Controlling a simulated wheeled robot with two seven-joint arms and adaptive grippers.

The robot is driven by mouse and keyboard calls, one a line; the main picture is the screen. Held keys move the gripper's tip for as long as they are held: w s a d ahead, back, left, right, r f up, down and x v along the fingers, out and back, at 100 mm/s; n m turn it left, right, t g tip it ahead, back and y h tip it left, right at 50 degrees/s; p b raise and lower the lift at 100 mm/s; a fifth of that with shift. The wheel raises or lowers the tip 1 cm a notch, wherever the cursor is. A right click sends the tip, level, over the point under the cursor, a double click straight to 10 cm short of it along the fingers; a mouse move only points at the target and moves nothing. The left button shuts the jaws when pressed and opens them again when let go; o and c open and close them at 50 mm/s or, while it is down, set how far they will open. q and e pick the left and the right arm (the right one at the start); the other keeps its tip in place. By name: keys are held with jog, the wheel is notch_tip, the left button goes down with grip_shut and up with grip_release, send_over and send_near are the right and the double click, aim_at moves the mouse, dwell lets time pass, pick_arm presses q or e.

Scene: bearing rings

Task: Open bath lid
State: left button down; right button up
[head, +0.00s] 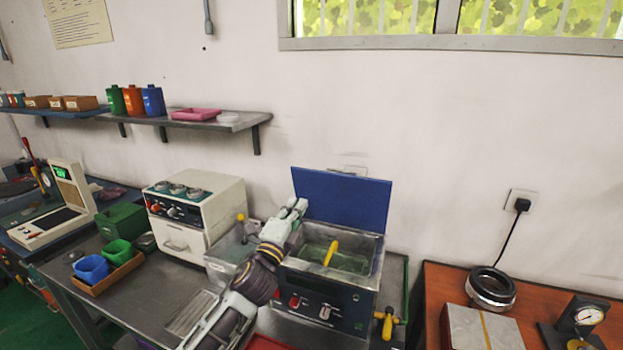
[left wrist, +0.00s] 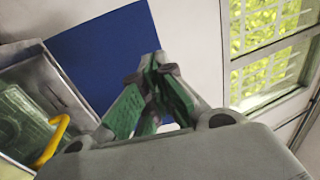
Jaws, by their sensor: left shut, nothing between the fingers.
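The bath (head: 340,287) is a metal box with a dark control front on the grey bench. Its blue lid (head: 342,197) stands raised and upright at the back, against the wall side, and the basin is uncovered. A yellow handle (head: 331,252) shows in the basin; it also shows in the left wrist view (left wrist: 52,142). My left gripper (head: 298,207) is shut and empty at the left side of the raised lid. In the left wrist view the blue lid (left wrist: 95,55) is behind the fingertips (left wrist: 152,68); I cannot tell whether they touch it. My right gripper is not in view.
A white oven-like unit (head: 195,210) stands left of the bath. A cardboard tray with blue and green cups (head: 92,268) lies further left. An orange-brown table (head: 440,290) on the right holds a bearing ring (head: 491,288) and a dial gauge (head: 588,317). A shelf (head: 200,122) hangs above.

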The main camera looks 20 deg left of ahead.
pick_arm(q)
jog(key=w, duration=0.2)
jog(key=p, duration=0.2)
send_near(315, 173)
jog(key=shift+w, duration=1)
jog(key=shift+r+p+x, duration=0.2)
jog(key=shift+x, duration=0.8)
jog(key=shift+r+p+x, duration=0.15)
jog(key=shift+r+x, duration=0.1)
jog(key=shift+x, duration=0.75)
jog(key=shift+w+r, duration=0.1)
jog(key=shift+w, duration=0.4)
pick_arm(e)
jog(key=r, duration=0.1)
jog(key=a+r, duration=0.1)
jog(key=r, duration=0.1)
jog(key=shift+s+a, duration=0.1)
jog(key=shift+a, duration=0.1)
pick_arm(q)
jog(key=shift+w, duration=0.1)
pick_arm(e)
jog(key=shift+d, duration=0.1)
